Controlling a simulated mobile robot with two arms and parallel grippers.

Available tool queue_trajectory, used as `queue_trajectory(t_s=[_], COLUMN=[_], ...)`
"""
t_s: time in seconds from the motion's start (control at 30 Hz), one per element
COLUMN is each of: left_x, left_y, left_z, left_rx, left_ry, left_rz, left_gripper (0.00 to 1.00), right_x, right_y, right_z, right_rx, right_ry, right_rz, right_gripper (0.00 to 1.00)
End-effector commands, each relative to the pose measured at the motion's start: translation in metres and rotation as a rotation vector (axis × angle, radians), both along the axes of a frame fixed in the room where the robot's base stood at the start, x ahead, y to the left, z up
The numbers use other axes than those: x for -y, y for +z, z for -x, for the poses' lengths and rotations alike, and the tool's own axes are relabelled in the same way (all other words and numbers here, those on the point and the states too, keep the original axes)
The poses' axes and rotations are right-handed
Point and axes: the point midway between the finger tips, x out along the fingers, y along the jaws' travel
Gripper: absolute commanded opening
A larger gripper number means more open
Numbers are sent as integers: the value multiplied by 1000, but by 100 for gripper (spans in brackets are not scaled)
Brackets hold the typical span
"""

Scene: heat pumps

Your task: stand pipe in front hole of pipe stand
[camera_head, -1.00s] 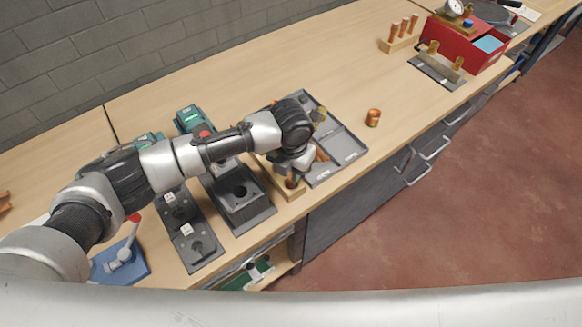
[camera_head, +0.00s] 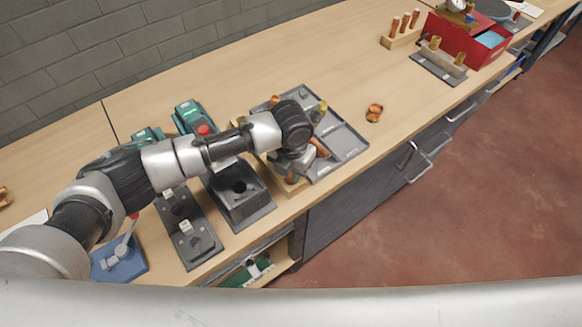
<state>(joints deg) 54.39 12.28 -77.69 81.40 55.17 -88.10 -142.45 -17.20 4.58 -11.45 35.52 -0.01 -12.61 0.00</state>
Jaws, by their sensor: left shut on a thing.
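My left gripper (camera_head: 293,168) is at the wooden pipe stand (camera_head: 297,189), at the near edge of the bench, pointing down. It is shut on a copper pipe (camera_head: 292,178), which shows only as a short orange piece at the front end of the stand. My wrist covers most of the stand and pipe, so I cannot tell whether the pipe is seated in the front hole or just above it. My right gripper is not in view.
A grey tray (camera_head: 345,142) with copper pieces lies right beside the stand. A copper fitting (camera_head: 374,112) lies alone further right. A dark fixture (camera_head: 240,205) stands left of the stand. A red box (camera_head: 468,42) and another wooden stand (camera_head: 400,39) are at the back right.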

Motion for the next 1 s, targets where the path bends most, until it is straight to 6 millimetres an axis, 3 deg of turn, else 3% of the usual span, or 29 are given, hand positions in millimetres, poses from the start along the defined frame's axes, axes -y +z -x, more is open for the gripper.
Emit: queue_trajectory(t_s=[0.43, 0.47, 0.63, 1.0], left_x=[0, 0, 0, 0], left_y=[-6, -6, -6, -1], left_z=[0, 0, 0, -1], left_rx=[0, 0, 0, 1], left_ry=[0, 0, 0, 0], left_rz=[0, 0, 0, 0], left_gripper=[0, 24, 50, 52], right_x=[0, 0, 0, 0], right_y=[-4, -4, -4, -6], right_z=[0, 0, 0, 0], right_rx=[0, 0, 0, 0], right_ry=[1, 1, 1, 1], right_rz=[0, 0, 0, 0], right_gripper=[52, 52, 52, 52])
